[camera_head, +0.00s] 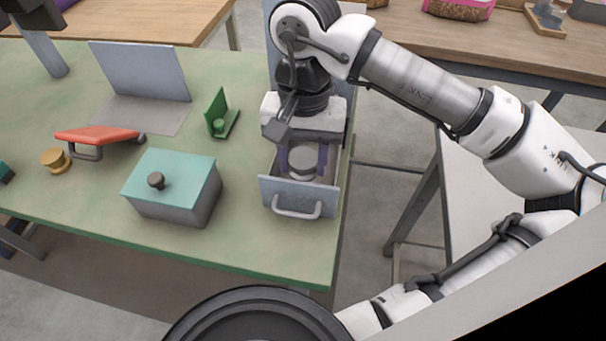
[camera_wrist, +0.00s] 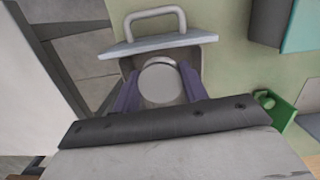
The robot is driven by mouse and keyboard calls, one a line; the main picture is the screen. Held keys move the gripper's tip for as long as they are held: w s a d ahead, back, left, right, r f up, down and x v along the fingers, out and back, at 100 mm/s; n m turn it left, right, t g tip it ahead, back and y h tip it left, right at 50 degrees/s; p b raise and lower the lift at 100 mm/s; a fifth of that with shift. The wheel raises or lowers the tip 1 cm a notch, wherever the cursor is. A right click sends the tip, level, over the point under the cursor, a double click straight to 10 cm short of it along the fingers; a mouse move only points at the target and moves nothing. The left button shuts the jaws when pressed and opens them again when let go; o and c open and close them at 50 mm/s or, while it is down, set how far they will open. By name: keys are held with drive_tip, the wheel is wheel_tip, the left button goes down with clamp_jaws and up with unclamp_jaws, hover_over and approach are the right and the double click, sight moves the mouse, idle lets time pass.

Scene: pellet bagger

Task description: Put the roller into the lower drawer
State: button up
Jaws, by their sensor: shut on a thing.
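The lower drawer (camera_head: 289,196) is pulled open at the right end of the green table, with a grey handle on its front. In the wrist view its front and handle (camera_wrist: 155,42) are at the top. My gripper (camera_head: 303,160) points down over the open drawer, its purple fingers reaching between the drawer walls. The fingers are shut on the roller, a round pale disc-topped piece (camera_head: 303,163). In the wrist view the roller (camera_wrist: 160,80) sits between the two fingers (camera_wrist: 159,88). I cannot tell whether the roller touches the drawer floor.
A grey box with a teal lid (camera_head: 180,175) stands left of the drawer. The table's front strip is clear.

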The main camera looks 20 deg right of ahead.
sight(303, 178)
drive_tip(key=shift+f, duration=2.8)
drive_tip(key=shift+f, duration=0.2)
drive_tip(key=o, duration=1.1)
drive_tip(key=shift+c, duration=0.2)
drive_tip(key=shift+r, duration=0.15)
drive_tip(key=shift+r, duration=0.25)
drive_tip(key=r, duration=0.4)
drive_tip(key=w+r, duration=0.1)
drive_tip(key=r, duration=0.2)
drive_tip(key=r+b, duration=0.1)
drive_tip(key=r, duration=0.3)
drive_tip(key=shift+w+d+r, duration=0.15)
drive_tip(key=shift+d+r, duration=0.15)
drive_tip(key=shift+d, duration=0.05)
